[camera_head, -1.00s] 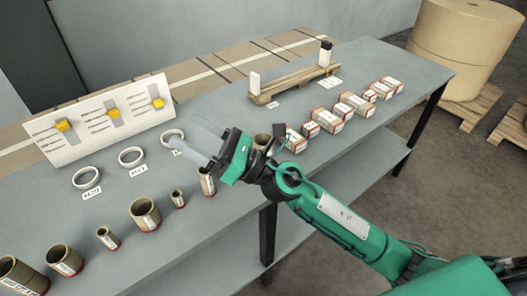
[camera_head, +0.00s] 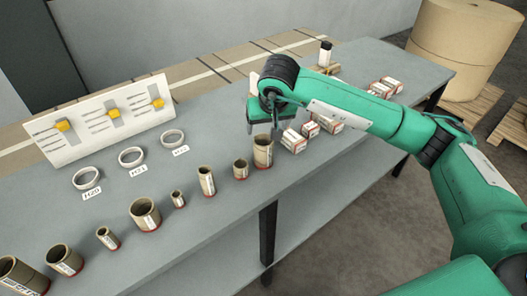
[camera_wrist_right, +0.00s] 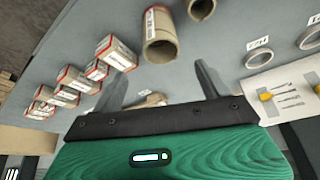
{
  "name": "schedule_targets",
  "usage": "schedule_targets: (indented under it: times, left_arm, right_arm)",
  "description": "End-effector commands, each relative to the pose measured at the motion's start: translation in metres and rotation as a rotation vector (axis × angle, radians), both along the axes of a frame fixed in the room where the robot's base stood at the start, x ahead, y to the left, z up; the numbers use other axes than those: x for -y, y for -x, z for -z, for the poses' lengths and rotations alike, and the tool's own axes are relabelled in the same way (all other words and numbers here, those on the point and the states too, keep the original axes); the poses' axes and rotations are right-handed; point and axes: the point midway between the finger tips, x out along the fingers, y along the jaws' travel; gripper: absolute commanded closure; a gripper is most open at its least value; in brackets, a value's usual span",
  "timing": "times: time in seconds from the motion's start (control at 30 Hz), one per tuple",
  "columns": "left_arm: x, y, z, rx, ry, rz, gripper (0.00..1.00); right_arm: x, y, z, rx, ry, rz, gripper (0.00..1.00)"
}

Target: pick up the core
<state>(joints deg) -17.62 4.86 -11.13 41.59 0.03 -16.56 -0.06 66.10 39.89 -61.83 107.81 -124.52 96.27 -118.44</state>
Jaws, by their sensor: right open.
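Several brown cardboard cores with red bottom rims stand in a row along the table's front edge. The rightmost, tall core (camera_head: 263,151) is closest to my right gripper; a short core (camera_head: 240,169) and a slim core (camera_head: 207,181) stand to its left. My right gripper (camera_head: 266,126) is open and empty, just behind and above the tall core in the head view, partly hidden by my wrist. In the right wrist view, a large open-ended core (camera_wrist_right: 160,36) shows ahead between the spread fingers (camera_wrist_right: 162,82), apart from them. My left gripper is out of view.
Red-and-white boxes (camera_head: 294,141) stand right of the tall core, partly behind my right arm. White rings (camera_head: 131,157) with labels lie behind the cores, before a white board (camera_head: 100,122) with yellow sliders. The grey table (camera_head: 215,135) is bare between rings and gripper.

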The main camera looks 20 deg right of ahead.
Motion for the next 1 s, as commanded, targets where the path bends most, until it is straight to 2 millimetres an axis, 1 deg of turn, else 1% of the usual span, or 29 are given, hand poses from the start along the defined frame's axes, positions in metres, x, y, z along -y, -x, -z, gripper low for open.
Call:
schedule_targets:
  times: [0.07,0.17,0.3,0.4,0.57,0.67,0.87,1.0]
  left_arm:
    - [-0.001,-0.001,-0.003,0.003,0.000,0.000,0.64]
    - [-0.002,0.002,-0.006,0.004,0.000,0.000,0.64]
    - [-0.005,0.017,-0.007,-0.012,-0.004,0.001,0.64]
    - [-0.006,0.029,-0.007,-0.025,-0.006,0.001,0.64]
    - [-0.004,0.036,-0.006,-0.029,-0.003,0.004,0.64]
    - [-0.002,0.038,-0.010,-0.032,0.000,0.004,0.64]
    - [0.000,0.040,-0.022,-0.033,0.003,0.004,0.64]
    - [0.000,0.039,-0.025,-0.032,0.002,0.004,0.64]
  right_arm:
    - [0.003,-0.004,0.008,-0.004,0.012,0.001,0.23]
    - [0.003,-0.010,0.026,-0.006,0.012,0.001,0.23]
    - [0.003,-0.020,0.052,-0.006,0.010,0.001,0.23]
    - [0.003,-0.027,0.065,-0.004,0.008,0.003,0.23]
    - [0.003,-0.031,0.076,-0.001,0.008,0.000,0.23]
    - [0.002,-0.032,0.082,-0.004,0.007,0.000,0.23]
    - [0.000,-0.036,0.106,-0.004,0.006,0.000,0.23]
    - [0.001,-0.043,0.122,-0.002,0.006,0.001,0.23]
